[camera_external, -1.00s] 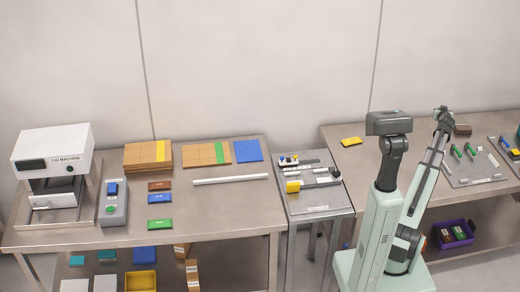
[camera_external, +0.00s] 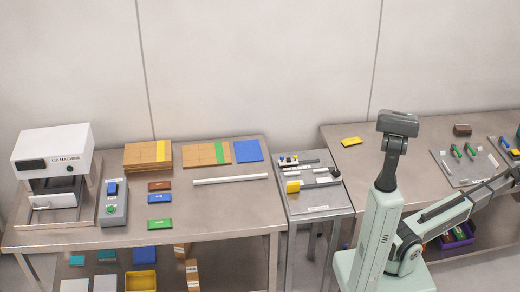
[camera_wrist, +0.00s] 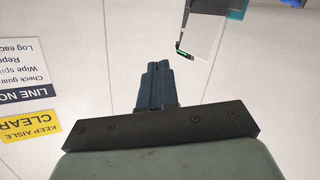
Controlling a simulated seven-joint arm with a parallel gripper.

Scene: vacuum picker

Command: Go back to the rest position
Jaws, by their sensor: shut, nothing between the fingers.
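My gripper (camera_wrist: 155,68) shows in the wrist view, its two dark fingers together with nothing between them. Beyond the fingers is a pale surface with panel lines. In the external view my arm is bent low and reaches to the right edge, over the front of the right table (camera_external: 385,160). The gripper itself is outside that picture.
A tool board (camera_external: 470,170) with green-handled items lies on the right table, and a purple bin (camera_external: 457,236) sits below, partly behind my arm. A yellow block (camera_external: 351,141) and a brown block (camera_external: 462,130) lie farther back. Wall signs (camera_wrist: 25,75) show left in the wrist view.

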